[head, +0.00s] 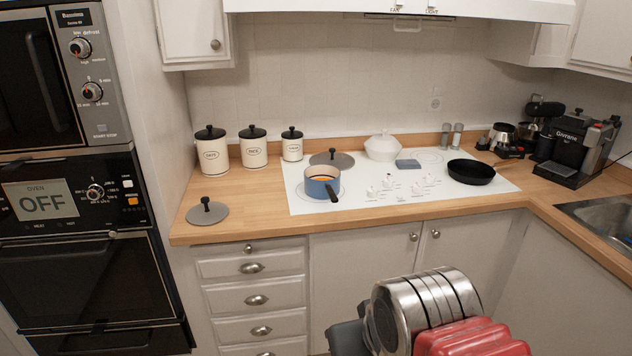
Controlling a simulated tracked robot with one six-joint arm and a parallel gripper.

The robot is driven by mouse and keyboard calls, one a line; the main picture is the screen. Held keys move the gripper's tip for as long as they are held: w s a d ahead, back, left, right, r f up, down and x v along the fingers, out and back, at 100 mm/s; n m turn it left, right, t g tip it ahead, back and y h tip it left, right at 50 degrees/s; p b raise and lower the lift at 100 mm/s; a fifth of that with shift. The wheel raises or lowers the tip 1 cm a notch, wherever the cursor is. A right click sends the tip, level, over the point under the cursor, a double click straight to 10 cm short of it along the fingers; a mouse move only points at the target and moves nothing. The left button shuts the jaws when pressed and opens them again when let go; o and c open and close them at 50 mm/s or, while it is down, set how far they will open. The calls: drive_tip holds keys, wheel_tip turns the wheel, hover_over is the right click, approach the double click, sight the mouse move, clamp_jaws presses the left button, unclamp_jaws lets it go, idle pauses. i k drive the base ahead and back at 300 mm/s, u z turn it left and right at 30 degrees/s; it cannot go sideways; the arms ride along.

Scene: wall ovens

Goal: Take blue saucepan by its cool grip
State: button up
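The blue saucepan (317,189) stands upright on the front left of the white cooktop (300,208). Its dark handle (332,193) points toward the front right, toward me. Something orange shows inside the pan, too small to make out. Part of my arm, silver and red with a dark grey piece, shows at the bottom right of centre, in front of the lower cupboards and well apart from the saucepan. My gripper's fingers do not show.
A black frying pan (471,171), a white lidded pot (383,147) and a grey lid (331,158) are on the cooktop. Another grey lid (207,212) lies on the wooden counter (262,219). Canisters (253,149) stand behind. The counter edge lies between my arm and the saucepan.

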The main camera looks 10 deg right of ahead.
sight(321, 182)
drive_tip(key=u, duration=0.2)
drive_tip(key=i, duration=1.55)
drive_tip(key=u, duration=0.2)
